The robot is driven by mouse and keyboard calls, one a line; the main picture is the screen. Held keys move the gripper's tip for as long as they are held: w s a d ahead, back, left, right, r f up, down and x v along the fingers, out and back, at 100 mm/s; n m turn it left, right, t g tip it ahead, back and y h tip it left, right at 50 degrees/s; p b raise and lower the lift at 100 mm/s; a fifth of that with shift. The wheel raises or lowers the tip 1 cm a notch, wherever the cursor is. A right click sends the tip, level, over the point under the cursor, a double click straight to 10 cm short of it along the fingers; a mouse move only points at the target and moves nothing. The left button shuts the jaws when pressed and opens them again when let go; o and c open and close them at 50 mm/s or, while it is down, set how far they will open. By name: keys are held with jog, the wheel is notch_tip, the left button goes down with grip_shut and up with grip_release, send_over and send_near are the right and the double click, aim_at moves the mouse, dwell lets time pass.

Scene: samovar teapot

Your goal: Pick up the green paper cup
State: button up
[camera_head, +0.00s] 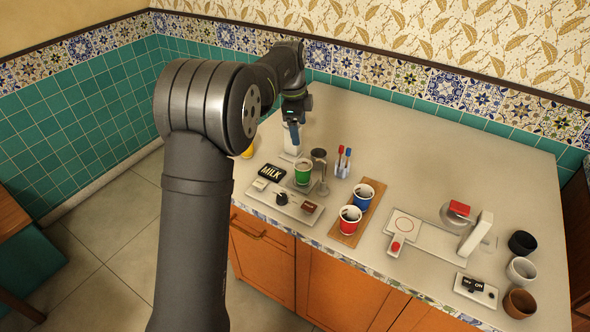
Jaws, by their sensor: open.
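The green paper cup (303,174) stands upright on the counter near its front left part, with dark contents showing inside its rim. My gripper (294,138) hangs above the counter behind the cup and slightly to its left in the picture. It is open, and no cup is in it. Its fingertips are small and partly merge with a white device behind them, so their exact gap is hard to see.
Red (350,219) and blue (363,195) cups stand on a wooden board (347,240). The counter's back right is clear.

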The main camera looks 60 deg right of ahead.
jog(key=w+a+f+n+h, duration=0.1)
jog(key=w+a+n+h, duration=0.15)
jog(key=n, duration=0.75)
send_over(297, 175)
jog(key=shift+g+h, duration=0.25)
jog(key=shift+g, duration=0.15)
jog(key=f, duration=1.1)
jog(key=shift+w+d+f, duration=0.15)
jog(key=shift+w+d, duration=0.15)
jog(key=shift+d, duration=0.1)
jog(key=shift+s+x, duration=0.15)
jog(key=shift+x, duration=1.2)
jog(key=shift+s+x, duration=0.2)
jog(key=shift+x, duration=1.2)
jog(key=shift+a, duration=0.2)
jog(key=c, duration=0.8)
